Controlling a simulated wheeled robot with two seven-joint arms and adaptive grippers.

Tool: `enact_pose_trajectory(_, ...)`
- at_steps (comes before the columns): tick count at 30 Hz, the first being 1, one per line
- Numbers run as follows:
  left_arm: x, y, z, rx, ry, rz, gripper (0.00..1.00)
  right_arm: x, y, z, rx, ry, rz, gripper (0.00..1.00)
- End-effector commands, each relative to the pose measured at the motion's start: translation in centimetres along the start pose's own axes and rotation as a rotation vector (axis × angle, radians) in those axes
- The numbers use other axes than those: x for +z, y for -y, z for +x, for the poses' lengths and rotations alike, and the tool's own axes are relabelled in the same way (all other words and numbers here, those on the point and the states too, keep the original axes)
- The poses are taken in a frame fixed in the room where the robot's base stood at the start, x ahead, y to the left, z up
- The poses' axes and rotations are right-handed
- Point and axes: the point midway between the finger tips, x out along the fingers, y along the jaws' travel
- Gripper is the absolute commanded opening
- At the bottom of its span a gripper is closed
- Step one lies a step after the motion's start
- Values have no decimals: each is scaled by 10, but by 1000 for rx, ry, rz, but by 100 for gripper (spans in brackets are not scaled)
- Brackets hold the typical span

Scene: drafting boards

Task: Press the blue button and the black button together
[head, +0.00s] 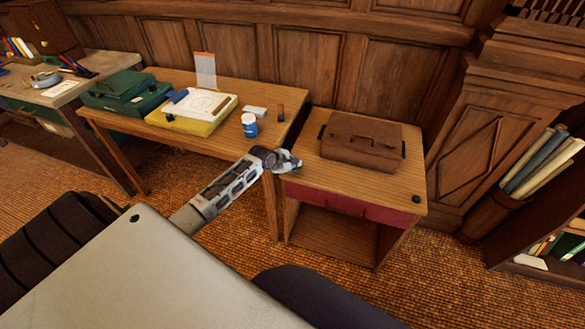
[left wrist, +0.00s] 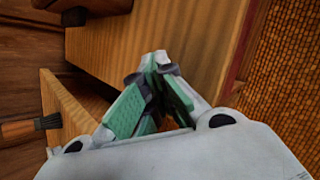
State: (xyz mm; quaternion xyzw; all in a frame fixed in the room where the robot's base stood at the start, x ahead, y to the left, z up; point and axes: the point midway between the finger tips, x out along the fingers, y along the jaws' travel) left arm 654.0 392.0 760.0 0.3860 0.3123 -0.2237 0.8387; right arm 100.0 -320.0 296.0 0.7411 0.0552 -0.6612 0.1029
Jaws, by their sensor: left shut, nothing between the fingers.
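My left gripper (head: 290,162) is over the front left corner of the small side table (head: 391,187). In the left wrist view its fingers (left wrist: 158,62) meet at the tips, with nothing held between them. A small round black knob, apparently the black button (head: 416,199), sits at the table's front right corner, well apart from the gripper. I see no blue button; the table corner under the gripper is partly hidden. The left wrist view shows the bare wooden tabletop (left wrist: 195,35) beyond the fingers. My right gripper is not in view.
A brown leather case (head: 362,140) stands at the back of the side table.

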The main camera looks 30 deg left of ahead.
Motion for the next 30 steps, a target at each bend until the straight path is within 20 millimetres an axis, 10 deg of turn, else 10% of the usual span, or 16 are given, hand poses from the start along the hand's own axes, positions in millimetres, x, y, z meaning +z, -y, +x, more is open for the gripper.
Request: enact_pose_trajectory(30,-1,2,1,-4,-2,-1,0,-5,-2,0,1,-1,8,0)
